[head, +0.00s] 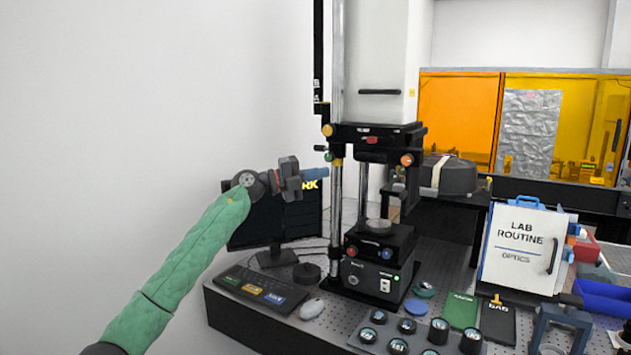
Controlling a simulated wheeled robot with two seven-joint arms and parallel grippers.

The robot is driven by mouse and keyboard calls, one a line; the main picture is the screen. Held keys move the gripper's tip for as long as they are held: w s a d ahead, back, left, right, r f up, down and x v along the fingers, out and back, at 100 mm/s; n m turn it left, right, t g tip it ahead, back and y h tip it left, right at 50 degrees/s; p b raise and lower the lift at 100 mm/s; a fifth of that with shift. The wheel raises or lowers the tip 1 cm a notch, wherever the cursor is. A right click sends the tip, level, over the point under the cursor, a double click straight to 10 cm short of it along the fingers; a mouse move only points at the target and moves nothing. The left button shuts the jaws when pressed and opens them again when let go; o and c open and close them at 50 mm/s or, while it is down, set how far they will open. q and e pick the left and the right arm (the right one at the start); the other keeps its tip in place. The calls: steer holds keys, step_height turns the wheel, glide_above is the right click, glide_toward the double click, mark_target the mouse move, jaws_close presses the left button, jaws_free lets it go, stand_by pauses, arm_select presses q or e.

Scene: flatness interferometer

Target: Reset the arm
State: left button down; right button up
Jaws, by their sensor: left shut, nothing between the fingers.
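My left arm, in a green sleeve, reaches in from the lower left in the head view. My left gripper (318,173) is raised in front of the monitor, left of the tall instrument's column. It points to the right, is shut and holds nothing. The tall interferometer stand (375,245) stands on the bench with a small round stage near its middle. My right gripper is not in view.
Several round labelled pieces (398,347) stand at the bench front. A white "LAB ROUTINE" binder (522,247) stands at right. Air left of the arm is clear.

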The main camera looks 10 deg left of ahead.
arm_select(q)
steer(key=s+a+f+n+t+y, duration=0.2)
steer(key=s+f+n+y, duration=0.55)
steer(key=f, duration=0.65)
steer(key=s+a+f+n+t+y, duration=0.1)
steer(key=s+f+n+t+y, duration=0.3)
steer(key=s+f+n, duration=0.8)
steer(key=s+a+f+n+t+y, duration=0.15)
steer(key=s+f+n+y, duration=0.5)
steer(key=f, duration=1.05)
steer(key=s+d+f+n+g, duration=0.1)
steer(key=s+f+g, duration=0.35)
steer(key=s, duration=0.65)
steer(key=s+f+n+g+h, duration=0.15)
steer(key=s+f+g, duration=0.35)
steer(key=s, duration=0.6)
steer(key=s+d+f+n+g+y, duration=0.1)
steer(key=s+f+g, duration=0.4)
steer(key=s, duration=0.6)
step_height(320, 180, down, 25)
steer(key=w+d, duration=0.1)
steer(key=d, duration=0.1)
steer(key=s+f, duration=0.3)
steer(key=f, duration=0.7)
steer(key=s+f, duration=0.3)
steer(key=f, duration=0.7)
steer(key=shift+s+d+g+h, duration=0.3)
steer(key=shift+s+d+h, duration=0.1)
steer(key=shift+d+h, duration=0.05)
